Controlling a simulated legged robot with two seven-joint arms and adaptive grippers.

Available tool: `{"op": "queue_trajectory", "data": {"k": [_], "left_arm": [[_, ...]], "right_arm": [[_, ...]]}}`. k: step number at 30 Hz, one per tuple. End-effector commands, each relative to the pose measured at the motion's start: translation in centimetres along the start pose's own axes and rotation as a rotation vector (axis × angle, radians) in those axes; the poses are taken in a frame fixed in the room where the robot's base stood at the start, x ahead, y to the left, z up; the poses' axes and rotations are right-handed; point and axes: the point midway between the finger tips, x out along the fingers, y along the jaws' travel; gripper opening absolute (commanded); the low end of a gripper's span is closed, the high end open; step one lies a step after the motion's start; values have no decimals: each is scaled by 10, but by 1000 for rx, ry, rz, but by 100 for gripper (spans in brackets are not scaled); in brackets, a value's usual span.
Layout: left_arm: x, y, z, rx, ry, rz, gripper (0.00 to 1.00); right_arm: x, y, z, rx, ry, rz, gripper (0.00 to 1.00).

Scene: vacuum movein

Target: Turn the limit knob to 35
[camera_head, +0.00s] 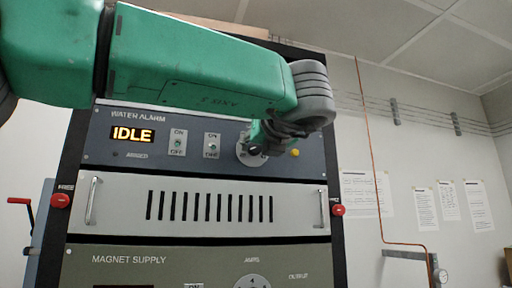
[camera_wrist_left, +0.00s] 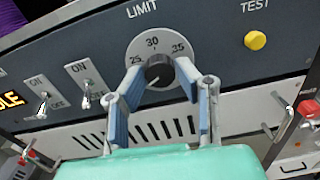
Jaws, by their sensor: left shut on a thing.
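The limit knob (camera_wrist_left: 159,71) is a small black knob on a round grey dial (camera_wrist_left: 152,45), under the word LIMIT. The dial carries the numbers 25, 30 and 35, with 30 near its top. A light mark shows on the knob's face, but I cannot tell which number it indicates. My left gripper (camera_wrist_left: 159,78) is shut on the knob, one finger on each side. In the head view the left gripper (camera_head: 262,142) reaches down to the dial (camera_head: 249,159) and hides part of it. My right gripper is in neither view.
A yellow TEST button (camera_head: 295,153) sits right of the dial. Two toggle switches (camera_head: 212,146) and a lit IDLE display (camera_head: 132,134) are to its left. A slotted panel with handles (camera_head: 200,205) lies below. My green left arm covers the rack's upper part.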

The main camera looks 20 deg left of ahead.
Motion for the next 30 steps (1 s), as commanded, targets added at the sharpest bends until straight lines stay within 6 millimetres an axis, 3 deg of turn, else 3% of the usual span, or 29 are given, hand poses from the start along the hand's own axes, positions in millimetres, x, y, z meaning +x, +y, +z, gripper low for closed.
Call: {"op": "queue_trajectory", "data": {"k": [16,30], "left_arm": [[4,2,-4,70,10,7,0],[5,1,-4,454,14,5,0]], "right_arm": [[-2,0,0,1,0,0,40],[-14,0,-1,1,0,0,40]]}}
